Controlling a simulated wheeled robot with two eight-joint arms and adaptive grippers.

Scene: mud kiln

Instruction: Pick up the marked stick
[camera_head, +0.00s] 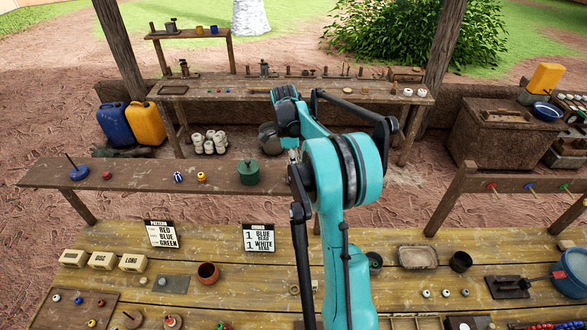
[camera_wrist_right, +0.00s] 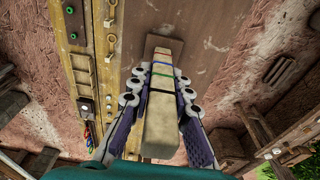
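The marked stick (camera_wrist_right: 161,125) shows in the right wrist view as a long pale cream bar with thin coloured bands, blue and green among them, toward its far end. My right gripper (camera_wrist_right: 162,85) has its purple fingers along both sides of the bar, close against it, and appears shut on it. Beyond the bar's far end is a brown block (camera_wrist_right: 163,43); I cannot tell whether they touch. In the head view my teal right arm reaches over the middle plank and hides the gripper and the stick. My left gripper is not in view.
The middle plank (camera_head: 130,172) carries a blue spindle base (camera_head: 79,172) and a green lidded pot (camera_head: 248,172). The front table (camera_head: 210,240) holds a pattern card (camera_head: 162,234), an order card (camera_head: 258,238), small labelled boxes and cups. A tool bench (camera_head: 230,90) stands behind.

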